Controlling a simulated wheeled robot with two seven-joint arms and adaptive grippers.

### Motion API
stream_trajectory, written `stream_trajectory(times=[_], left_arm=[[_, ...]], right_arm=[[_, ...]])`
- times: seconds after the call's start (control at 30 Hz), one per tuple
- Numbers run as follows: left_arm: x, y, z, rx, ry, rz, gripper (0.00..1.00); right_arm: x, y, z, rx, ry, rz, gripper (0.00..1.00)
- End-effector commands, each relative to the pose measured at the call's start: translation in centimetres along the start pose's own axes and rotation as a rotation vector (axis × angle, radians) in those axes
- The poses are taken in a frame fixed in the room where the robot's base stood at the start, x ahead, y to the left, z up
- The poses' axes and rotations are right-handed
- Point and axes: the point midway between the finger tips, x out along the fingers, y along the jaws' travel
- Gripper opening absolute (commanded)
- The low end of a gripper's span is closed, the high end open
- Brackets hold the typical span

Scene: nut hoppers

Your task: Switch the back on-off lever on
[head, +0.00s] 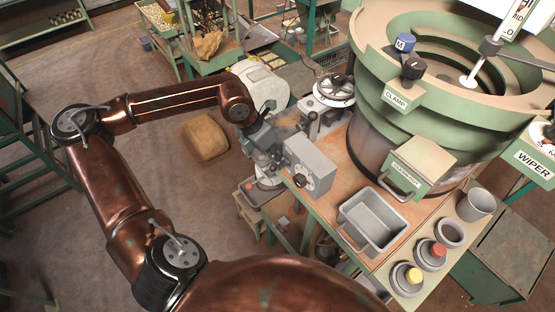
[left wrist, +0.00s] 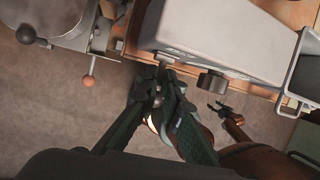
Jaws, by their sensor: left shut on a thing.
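A grey control box (head: 311,166) with a dark round knob on its front stands on the bench's left edge. It also shows in the left wrist view (left wrist: 215,40). My left gripper (head: 272,150) is at the box's left side. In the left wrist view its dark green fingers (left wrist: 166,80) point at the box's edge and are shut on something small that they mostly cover. I take it for the back on-off lever, but its position cannot be told.
A grey machine with a round plate (head: 333,90) stands behind the box. The big green bowl hopper (head: 450,75) rises at right. The floor at left is mostly clear around a tan sack (head: 205,137).

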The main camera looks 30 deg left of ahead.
Motion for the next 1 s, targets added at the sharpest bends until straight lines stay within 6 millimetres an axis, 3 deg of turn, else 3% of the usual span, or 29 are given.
stream_trajectory(times=[0.4, 0.77, 0.8, 1.0], left_arm=[[-0.4, -0.3, 1.1, -0.043, 0.257, 0.024, 0.00], [-0.3, -0.2, 1.1, -0.046, 0.279, 0.028, 0.00], [-0.3, -0.2, 1.1, -0.046, 0.279, 0.028, 0.07], [-0.4, -0.2, 1.1, -0.046, 0.278, 0.027, 0.21]], right_arm=[[-1.6, 0.1, -0.2, 0.000, 0.000, 0.001, 0.47], [-1.6, 0.2, -0.1, -0.001, 0.000, 0.001, 0.47], [-1.6, 0.2, -0.1, -0.001, 0.000, 0.001, 0.47], [-1.6, 0.2, -0.1, -0.001, -0.001, 0.001, 0.47]])
